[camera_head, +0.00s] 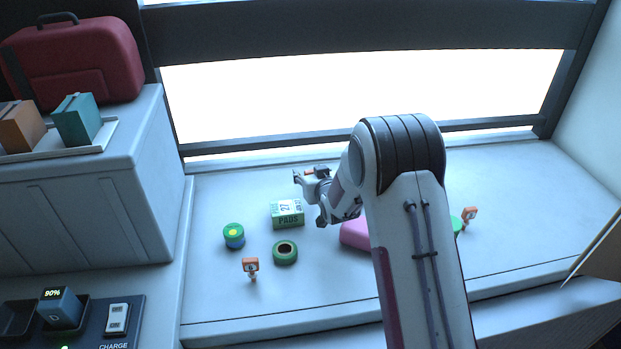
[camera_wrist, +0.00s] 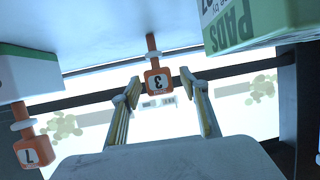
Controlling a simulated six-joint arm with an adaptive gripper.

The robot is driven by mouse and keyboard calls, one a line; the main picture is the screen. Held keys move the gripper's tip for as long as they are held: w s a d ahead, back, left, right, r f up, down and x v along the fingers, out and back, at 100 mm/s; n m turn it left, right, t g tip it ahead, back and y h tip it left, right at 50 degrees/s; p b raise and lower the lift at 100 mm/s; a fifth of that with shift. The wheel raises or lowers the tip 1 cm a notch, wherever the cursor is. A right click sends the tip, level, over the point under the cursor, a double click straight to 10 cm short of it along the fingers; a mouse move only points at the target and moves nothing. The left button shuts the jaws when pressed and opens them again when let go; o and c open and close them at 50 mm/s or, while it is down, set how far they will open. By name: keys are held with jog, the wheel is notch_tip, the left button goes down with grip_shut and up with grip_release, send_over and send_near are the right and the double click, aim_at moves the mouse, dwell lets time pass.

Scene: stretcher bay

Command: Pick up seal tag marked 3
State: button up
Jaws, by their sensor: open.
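The seal tag marked 3 (camera_wrist: 158,82) is a small orange tag on a short stem with a white collar. In the wrist view it appears upside down, between and just beyond the fingertips of my gripper (camera_wrist: 160,88). The two fingers stand apart on either side of it, and I see no clear contact. In the head view my gripper (camera_head: 309,196) is over the rear of the counter, behind the pads box. A small orange patch (camera_head: 309,173) shows by its fingers; its number is not readable there. Another orange tag, marked 7 (camera_wrist: 32,151), is at the wrist view's left.
The green-white pads box (camera_head: 288,214) stands close to my gripper, and also fills the wrist view's upper right (camera_wrist: 245,25). A green tape roll (camera_head: 285,252), a green-blue round item (camera_head: 234,236), orange tags (camera_head: 250,266) (camera_head: 470,215) and a pink item (camera_head: 355,235) are on the counter.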

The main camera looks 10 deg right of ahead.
jog(key=c, duration=0.9)
jog(key=shift+r, duration=0.1)
jog(key=shift+r, duration=4.95)
